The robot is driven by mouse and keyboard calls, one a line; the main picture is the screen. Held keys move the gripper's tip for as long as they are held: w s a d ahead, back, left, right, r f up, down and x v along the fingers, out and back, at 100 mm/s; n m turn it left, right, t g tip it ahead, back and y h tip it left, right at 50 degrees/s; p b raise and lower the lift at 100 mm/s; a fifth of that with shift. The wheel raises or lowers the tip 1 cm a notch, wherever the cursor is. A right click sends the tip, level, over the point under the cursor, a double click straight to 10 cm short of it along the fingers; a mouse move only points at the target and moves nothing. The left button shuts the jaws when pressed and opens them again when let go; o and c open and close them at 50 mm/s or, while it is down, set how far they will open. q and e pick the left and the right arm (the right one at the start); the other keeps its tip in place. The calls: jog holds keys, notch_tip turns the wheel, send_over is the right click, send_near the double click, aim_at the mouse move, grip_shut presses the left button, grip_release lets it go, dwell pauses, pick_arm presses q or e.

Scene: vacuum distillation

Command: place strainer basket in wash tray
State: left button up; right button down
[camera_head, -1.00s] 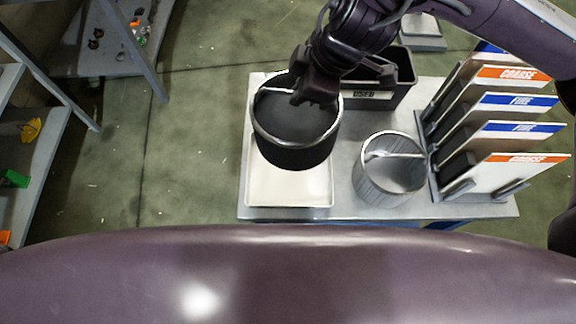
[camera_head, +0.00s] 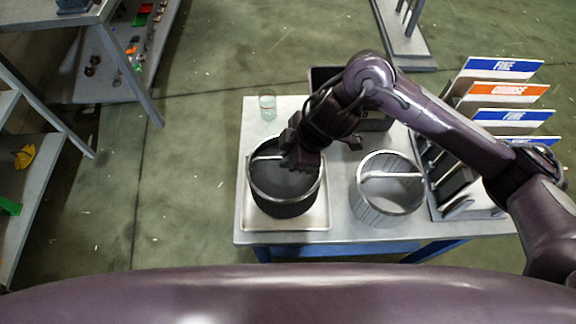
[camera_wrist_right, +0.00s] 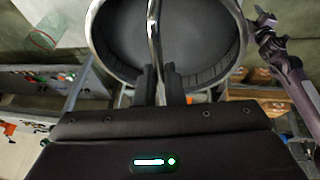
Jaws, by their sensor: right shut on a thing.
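The dark strainer basket (camera_head: 284,207) has a shiny metal rim and a bar handle across its top. My right gripper (camera_head: 300,158) is shut on that handle; in the right wrist view the fingers (camera_wrist_right: 160,84) close around the bar above the basket (camera_wrist_right: 200,45). The basket is upright over the pale wash tray (camera_head: 318,218), with the tray's edges showing around it. I cannot tell whether its base touches the tray floor, which it hides. My left gripper does not show in the head view.
A silver strainer basket (camera_head: 388,205) stands on the grey table to the right. A rack of FINE and COARSE boards (camera_head: 500,92) is at the right edge. A glass beaker (camera_head: 267,104) stands behind the tray. A black bin (camera_head: 322,80) is partly behind my arm.

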jog(key=shift+f, duration=2.3)
jog(key=c, duration=1.5)
grip_release()
jog(key=shift+c, duration=0.2)
jog(key=p+v, duration=0.1)
jog(key=v, duration=1.1)
jog(key=shift+s, duration=0.1)
